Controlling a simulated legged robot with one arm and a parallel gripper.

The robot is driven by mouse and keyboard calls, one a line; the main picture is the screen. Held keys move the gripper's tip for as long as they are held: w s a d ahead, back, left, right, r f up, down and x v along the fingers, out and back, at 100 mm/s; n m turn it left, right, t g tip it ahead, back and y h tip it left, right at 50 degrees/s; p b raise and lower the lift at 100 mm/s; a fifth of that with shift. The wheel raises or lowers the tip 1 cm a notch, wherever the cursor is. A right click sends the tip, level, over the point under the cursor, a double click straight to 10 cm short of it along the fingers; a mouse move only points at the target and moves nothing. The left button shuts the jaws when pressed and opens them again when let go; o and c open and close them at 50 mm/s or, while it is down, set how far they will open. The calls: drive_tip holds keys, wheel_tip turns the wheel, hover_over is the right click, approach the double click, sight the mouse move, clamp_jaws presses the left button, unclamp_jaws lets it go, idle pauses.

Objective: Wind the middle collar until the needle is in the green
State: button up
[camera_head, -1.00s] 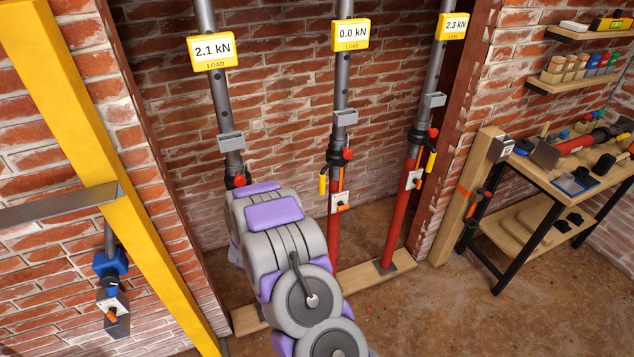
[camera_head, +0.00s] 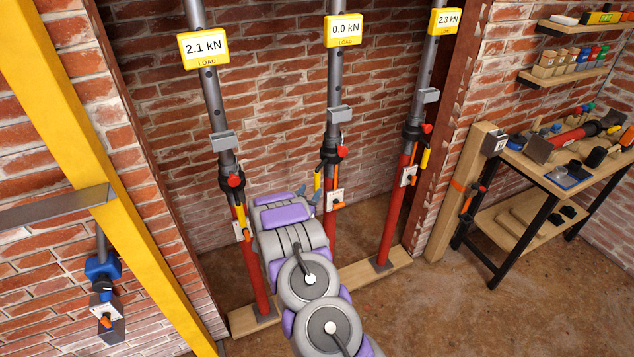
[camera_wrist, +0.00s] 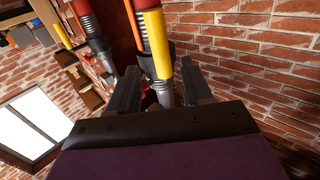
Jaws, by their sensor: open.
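Three steel props stand in the recess. The middle prop's black collar (camera_head: 331,153) has a red knob (camera_head: 342,151) and a hanging yellow handle (camera_head: 317,183). The yellow box (camera_head: 343,31) above it reads 0.0 kN. A small white plate (camera_head: 334,196) with an orange lever is below; no needle or green band can be made out. My gripper (camera_head: 308,197) is low at the left of the middle prop. In the wrist view my gripper (camera_wrist: 160,88) is open, with a yellow handle (camera_wrist: 158,45) and a prop beyond its fingers. I cannot tell whether they touch.
The left prop's box (camera_head: 203,49) reads 2.1 kN and the right one's box (camera_head: 444,21) reads 2.3 kN. A timber sole plate (camera_head: 350,283) runs under the props. A yellow beam (camera_head: 95,150) stands left, a workbench (camera_head: 560,180) right.

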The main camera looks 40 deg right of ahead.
sight(316, 182)
drive_tip(key=x, duration=0.7)
drive_tip(key=shift+w+d+b, duration=0.2)
drive_tip(key=shift+d+b, duration=0.05)
drive_tip(key=shift+b, duration=0.15)
clamp_jaws()
